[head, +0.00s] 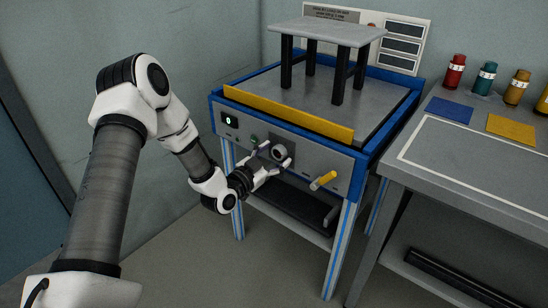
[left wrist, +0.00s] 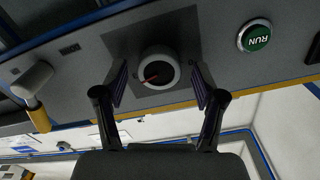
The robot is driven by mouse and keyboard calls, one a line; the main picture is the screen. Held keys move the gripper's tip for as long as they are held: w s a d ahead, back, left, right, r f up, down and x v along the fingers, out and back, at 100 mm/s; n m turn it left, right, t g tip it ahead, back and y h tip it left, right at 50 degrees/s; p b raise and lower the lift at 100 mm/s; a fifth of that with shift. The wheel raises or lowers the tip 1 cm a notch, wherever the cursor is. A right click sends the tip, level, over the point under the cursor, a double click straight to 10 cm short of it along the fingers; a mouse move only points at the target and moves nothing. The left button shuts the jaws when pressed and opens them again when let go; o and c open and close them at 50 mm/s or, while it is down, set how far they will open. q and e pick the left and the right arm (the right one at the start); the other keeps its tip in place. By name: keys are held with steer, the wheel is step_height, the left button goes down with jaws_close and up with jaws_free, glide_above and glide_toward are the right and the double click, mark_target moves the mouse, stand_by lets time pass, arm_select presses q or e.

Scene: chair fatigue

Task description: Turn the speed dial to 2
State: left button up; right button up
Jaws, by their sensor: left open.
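The round speed dial (head: 279,153) sits on the grey front panel of the blue-framed test machine. In the left wrist view the dial (left wrist: 158,68) has a pale rim, a dark centre and a reddish pointer mark; I can make out no numbers around it. My left gripper (head: 273,160) is open in front of the panel. In the left wrist view its two fingers (left wrist: 160,86) stand on either side of the dial, with visible gaps between them and the rim. My right gripper is in neither view.
A green RUN button (left wrist: 254,37) and a small lit display (head: 228,120) are on the same panel. A yellow-handled lever (head: 323,180) juts out beside the dial. A grey stool (head: 328,32) stands on the machine behind a yellow bar (head: 285,113). A grey workbench (head: 470,165) stands at the right.

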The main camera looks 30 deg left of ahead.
arm_select(q)
steer(key=c, duration=1.1)
steer(key=shift+c, duration=0.2)
steer(key=n, duration=0.4)
steer(key=n+b, duration=0.1)
steer(key=n, duration=0.4)
steer(key=shift+a+r+n, duration=0.1)
steer(key=shift+r+n, duration=0.05)
steer(key=shift+n, duration=0.25)
steer(key=o, duration=1.1)
steer(key=shift+o, duration=0.2)
